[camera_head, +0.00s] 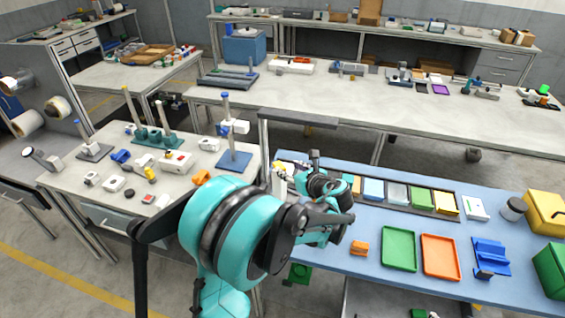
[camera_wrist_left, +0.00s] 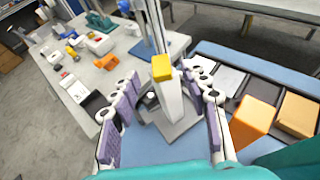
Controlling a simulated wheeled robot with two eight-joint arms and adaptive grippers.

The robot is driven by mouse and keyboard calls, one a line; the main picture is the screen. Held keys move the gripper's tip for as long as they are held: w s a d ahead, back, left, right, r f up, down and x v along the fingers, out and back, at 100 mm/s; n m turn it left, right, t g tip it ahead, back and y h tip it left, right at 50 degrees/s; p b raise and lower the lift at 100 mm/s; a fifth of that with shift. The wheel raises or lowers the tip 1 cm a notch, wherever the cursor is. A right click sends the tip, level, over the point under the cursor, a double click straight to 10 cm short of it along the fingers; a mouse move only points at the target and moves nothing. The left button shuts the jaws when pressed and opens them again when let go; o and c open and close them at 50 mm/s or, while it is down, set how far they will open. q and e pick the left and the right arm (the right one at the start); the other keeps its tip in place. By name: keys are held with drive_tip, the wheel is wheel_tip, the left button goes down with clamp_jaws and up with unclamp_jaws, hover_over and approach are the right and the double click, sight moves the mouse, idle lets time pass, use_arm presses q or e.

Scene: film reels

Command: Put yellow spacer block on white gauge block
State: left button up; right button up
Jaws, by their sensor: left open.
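In the left wrist view a small yellow spacer block (camera_wrist_left: 161,68) appears to sit on the top end of the upright white gauge block (camera_wrist_left: 169,98). The two look in line and touching. My left gripper (camera_wrist_left: 163,108) is open, with its purple-padded fingers on either side of the white block and gaps visible between. In the head view my left gripper (camera_head: 287,175) is at the left end of the blue table, where its own links partly hide the blocks. My right gripper is not in view.
A cluttered grey table (camera_head: 105,205) stands to the left. A long workbench (camera_head: 330,100) stands behind.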

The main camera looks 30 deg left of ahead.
use_arm(q)
drive_tip(key=s+d+n+h, duration=0.5)
drive_tip(key=s+d+n, duration=0.2)
drive_tip(key=s+n, duration=0.5)
drive_tip(key=s+d+n+h, duration=0.6)
drive_tip(key=s+d+n, duration=0.2)
drive_tip(key=s+n, duration=0.4)
drive_tip(key=shift+s+d+f+h+p, duration=0.2)
drive_tip(key=shift+s+f+h+p, duration=0.1)
drive_tip(key=shift+s, duration=0.2)
